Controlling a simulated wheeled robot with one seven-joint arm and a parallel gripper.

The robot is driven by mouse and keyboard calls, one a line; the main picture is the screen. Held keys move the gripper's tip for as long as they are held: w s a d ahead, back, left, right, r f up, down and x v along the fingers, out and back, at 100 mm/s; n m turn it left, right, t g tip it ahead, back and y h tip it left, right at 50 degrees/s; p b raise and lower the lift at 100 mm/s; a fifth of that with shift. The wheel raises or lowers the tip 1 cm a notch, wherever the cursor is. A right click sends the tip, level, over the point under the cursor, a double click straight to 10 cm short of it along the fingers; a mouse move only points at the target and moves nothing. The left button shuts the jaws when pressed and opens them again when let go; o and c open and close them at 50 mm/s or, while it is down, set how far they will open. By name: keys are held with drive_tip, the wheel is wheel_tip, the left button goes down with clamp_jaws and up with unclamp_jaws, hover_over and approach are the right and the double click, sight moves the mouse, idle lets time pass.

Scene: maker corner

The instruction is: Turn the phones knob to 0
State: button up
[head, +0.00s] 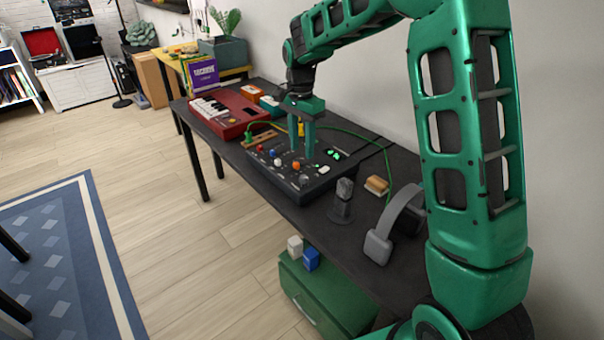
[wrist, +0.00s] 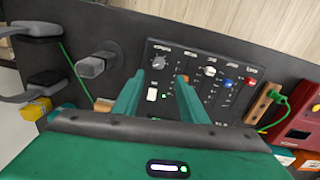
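A black mixer box (head: 262,176) lies on the dark table, with white, red, blue and orange caps on top. The wrist view shows its panel (wrist: 205,97) with one round dark grey knob (wrist: 159,62), which appears to be the phones knob. Its label is too small to read, and I cannot tell its pointer's setting. A white switch (wrist: 152,95) sits below it and an orange cap (wrist: 183,78) to its right. My gripper (head: 302,153) is over the box, fingers apart and empty. In the wrist view, the knob shows just beyond the gap between the fingertips (wrist: 158,77).
A grey block on a dark stand (head: 341,205), a wooden-topped piece (head: 376,185) and grey headphones (head: 384,240) are on the near table. A red keyboard (head: 228,112) stands beyond the mixer. A green cable (head: 350,132) runs behind it.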

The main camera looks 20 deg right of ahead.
sight(303, 177)
drive_tip(key=f, duration=1)
drive_tip(key=shift+s+d+f, duration=0.1)
drive_tip(key=shift+s+f, duration=0.05)
drive_tip(key=shift+s, duration=0.1)
drive_tip(key=shift+c, duration=0.6)
clamp_jaws()
